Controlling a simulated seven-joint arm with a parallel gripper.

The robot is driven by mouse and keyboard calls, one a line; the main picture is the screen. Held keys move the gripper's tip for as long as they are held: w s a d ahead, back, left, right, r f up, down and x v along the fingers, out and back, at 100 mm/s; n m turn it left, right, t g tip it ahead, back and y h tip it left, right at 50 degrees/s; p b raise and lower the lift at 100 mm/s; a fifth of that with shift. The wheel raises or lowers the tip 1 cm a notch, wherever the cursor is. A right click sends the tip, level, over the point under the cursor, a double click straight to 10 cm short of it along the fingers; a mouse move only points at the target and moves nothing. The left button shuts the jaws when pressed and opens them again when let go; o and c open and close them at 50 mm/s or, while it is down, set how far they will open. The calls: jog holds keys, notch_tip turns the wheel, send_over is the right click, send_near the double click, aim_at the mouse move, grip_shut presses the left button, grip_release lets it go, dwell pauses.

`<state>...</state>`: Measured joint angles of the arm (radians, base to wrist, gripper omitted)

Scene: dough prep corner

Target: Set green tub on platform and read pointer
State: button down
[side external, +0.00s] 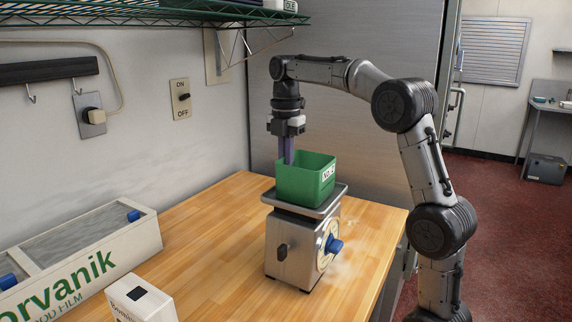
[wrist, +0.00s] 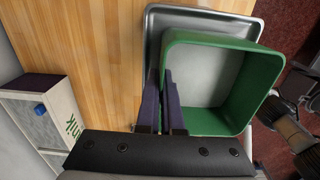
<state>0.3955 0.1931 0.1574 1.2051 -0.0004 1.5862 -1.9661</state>
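The green tub (side external: 306,184) is an open, square-sided box with a white label on one side. It stands upright on or just over the metal platform (side external: 334,196) of a scale (side external: 290,245); a small gap cannot be ruled out. In the wrist view the tub (wrist: 215,125) looks empty and sits off-centre on the platform (wrist: 153,55), towards the right. My gripper (side external: 286,158) points down at the tub's wall. In the wrist view its fingers (wrist: 163,85) are close together, with the wall between them. The round dial (side external: 323,252) is seen edge-on; its pointer cannot be read.
A blue knob (side external: 335,244) sticks out from the dial side. A white food-film box (side external: 90,250) and a small white carton (side external: 141,298) stand at the left on the wooden counter (side external: 205,240). A green wire shelf (side external: 150,15) hangs above. The counter around the scale is clear.

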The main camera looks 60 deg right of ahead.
jog(key=c, duration=1.1)
grip_release()
